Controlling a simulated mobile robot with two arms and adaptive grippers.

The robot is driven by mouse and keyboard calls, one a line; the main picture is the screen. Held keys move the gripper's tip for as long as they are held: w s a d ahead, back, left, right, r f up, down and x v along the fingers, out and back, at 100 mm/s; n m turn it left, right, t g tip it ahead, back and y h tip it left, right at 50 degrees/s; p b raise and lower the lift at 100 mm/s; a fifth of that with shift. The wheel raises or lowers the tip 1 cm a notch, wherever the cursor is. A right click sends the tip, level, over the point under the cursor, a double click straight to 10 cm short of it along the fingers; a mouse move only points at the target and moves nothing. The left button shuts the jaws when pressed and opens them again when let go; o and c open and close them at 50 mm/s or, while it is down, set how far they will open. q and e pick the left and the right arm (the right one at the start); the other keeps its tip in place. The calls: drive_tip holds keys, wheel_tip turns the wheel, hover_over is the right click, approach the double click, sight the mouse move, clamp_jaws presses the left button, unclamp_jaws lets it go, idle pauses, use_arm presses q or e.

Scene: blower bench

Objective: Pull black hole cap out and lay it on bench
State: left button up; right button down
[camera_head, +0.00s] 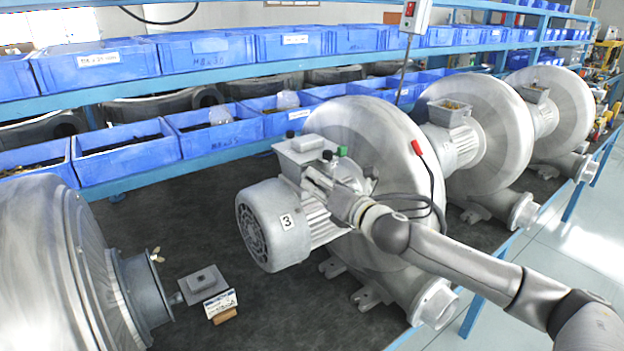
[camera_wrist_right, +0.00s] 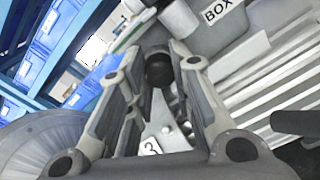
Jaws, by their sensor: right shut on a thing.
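The middle blower has a grey motor (camera_head: 262,222) with a "3" label and a grey terminal box (camera_head: 303,150) on top; the box also shows in the right wrist view (camera_wrist_right: 228,28). My right gripper (camera_head: 315,180) is at the near side of this box. In the right wrist view its fingers (camera_wrist_right: 157,75) are shut on a black round cap (camera_wrist_right: 158,70). I cannot tell whether the cap is still seated in its hole. A green piece (camera_head: 342,151) and a small black piece (camera_head: 327,155) show by the box. My left gripper is not in view.
A grey square lid (camera_head: 203,284) and a small card (camera_head: 221,304) on a wooden stand lie on the dark bench (camera_head: 170,240). Another blower (camera_head: 60,260) stands at left, more at right. Blue bins (camera_head: 125,152) line the back.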

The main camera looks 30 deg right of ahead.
drive_tip(key=shift+s, duration=0.65)
drive_tip(key=shift+b, duration=0.3)
drive_tip(key=shift+s+d+b, duration=0.2)
drive_tip(key=shift+s+b, duration=0.75)
drive_tip(key=shift+s, duration=0.8)
